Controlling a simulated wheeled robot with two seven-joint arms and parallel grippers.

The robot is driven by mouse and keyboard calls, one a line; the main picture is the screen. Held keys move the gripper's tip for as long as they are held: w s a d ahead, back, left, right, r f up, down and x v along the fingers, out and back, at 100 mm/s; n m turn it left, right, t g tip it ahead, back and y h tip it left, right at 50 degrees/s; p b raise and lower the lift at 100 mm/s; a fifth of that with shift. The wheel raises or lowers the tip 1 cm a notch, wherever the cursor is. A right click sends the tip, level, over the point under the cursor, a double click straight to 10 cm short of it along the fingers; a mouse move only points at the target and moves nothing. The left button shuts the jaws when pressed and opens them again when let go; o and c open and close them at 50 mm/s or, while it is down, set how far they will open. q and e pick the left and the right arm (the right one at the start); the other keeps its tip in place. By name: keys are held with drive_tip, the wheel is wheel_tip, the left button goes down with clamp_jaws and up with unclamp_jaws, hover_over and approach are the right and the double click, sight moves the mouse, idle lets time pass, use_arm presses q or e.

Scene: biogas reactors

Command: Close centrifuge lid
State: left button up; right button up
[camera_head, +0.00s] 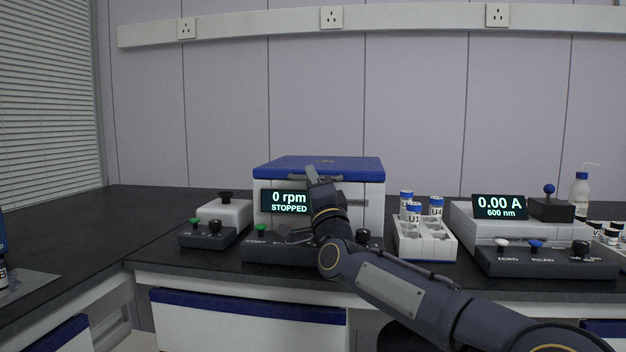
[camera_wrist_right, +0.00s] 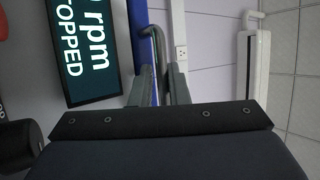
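The centrifuge (camera_head: 361,212) is a white box with a blue lid (camera_head: 318,165) on the dark bench. The lid lies flat across the top and looks down; I cannot tell if it is latched. A grey bar handle (camera_head: 334,178) is at the lid's front edge and shows as a bent bar (camera_wrist_right: 155,40) in the right wrist view. My right gripper (camera_head: 312,177) is at this handle. In the wrist view its fingers (camera_wrist_right: 160,80) are close together with the handle between them. The display (camera_head: 286,202) reads 0 rpm, STOPPED. My left gripper is not in view.
A button panel (camera_head: 262,250) is in front of the centrifuge, below my right arm. A small device with a black knob (camera_head: 226,212) stands left. A white rack (camera_head: 424,243) with blue-capped tubes and a photometer (camera_head: 480,228) stand right.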

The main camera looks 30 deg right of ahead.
drive_tip(key=shift+d+f, duration=0.1)
drive_tip(key=shift+f, duration=0.2)
drive_tip(key=shift+s+f, duration=0.2)
drive_tip(key=shift+s, duration=0.05)
drive_tip(key=v, duration=0.7)
drive_tip(key=shift+r+b, duration=0.25)
drive_tip(key=shift+b, duration=0.1)
drive_tip(key=shift+s, duration=0.1)
